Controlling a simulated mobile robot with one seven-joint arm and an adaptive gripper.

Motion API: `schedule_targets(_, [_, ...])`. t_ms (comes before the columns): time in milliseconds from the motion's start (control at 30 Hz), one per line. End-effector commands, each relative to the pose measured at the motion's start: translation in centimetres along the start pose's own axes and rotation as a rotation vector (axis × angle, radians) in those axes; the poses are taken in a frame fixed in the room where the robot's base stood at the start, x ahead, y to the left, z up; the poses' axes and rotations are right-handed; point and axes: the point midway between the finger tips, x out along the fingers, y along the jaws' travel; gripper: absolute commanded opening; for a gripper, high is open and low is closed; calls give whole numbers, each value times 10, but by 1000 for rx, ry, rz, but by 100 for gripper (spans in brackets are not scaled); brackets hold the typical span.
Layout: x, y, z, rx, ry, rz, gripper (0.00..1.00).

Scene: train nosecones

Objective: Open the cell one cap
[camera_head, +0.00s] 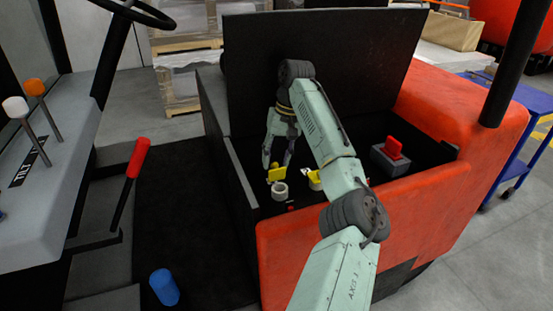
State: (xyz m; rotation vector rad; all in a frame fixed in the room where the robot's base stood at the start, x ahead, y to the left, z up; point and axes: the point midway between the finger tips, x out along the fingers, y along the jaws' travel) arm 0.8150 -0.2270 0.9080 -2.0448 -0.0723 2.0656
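My gripper (277,164) points down into the open compartment of the red vehicle. Its two fingers are spread, with a yellow cap (276,174) just below and between the tips. I cannot tell whether the fingers touch it. A second yellow cap (315,180) sits to the right, partly hidden by my arm. A short pale cylinder (280,191) stands just in front of the first cap. No label shows which cap is cell one.
The black lid (320,60) stands raised behind my arm. A grey block with a red connector (393,148) sits at the compartment's right. The red body wall (410,215) borders the front. A red-handled lever (138,157) and a blue cylinder (164,287) are at left.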

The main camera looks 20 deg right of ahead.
Motion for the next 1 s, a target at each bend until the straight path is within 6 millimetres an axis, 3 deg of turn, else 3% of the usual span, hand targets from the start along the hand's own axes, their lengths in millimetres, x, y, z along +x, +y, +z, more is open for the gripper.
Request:
schedule_targets(333, [-72, 0, 0, 3, 5, 5, 39])
schedule_targets(500, [-99, 0, 0, 3, 3, 3, 39])
schedule_targets(700, [-112, 0, 0, 1, 1, 1, 39])
schedule_targets(1000, [-114, 0, 0, 0, 1, 0, 39])
